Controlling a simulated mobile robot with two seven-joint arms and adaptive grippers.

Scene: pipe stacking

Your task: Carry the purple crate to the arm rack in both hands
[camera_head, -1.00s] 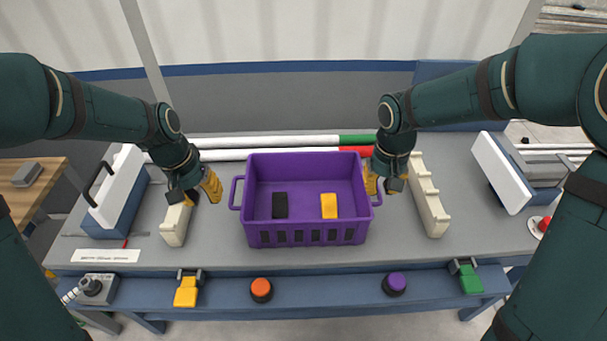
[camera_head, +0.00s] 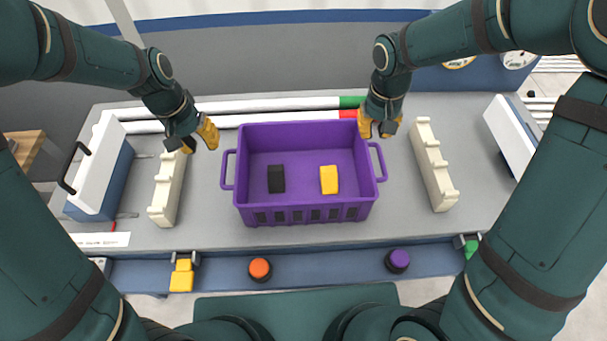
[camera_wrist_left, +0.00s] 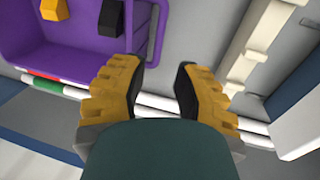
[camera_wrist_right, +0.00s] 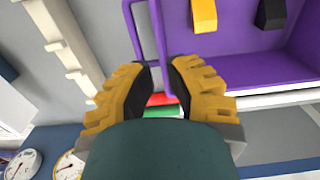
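The purple crate (camera_head: 310,213) stands upright on the grey bench and holds a black block (camera_head: 276,179) and a yellow block (camera_head: 328,180). It has a loop handle at each end, left (camera_head: 227,170) and right (camera_head: 379,162). My left gripper (camera_head: 196,140) is open and empty, left of and behind the left handle, which shows beyond its fingers in the left wrist view (camera_wrist_left: 156,42). My right gripper (camera_head: 377,128) is open above the crate's back right corner. The right handle shows ahead, between its fingers, in the right wrist view (camera_wrist_right: 148,50). I cannot identify the arm rack.
Cream notched racks stand left (camera_head: 167,190) and right (camera_head: 434,165) of the crate. White pipes (camera_head: 225,124) with green and red ends lie behind it. An orange button (camera_head: 259,268) and a purple button (camera_head: 398,259) sit on the front ledge.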

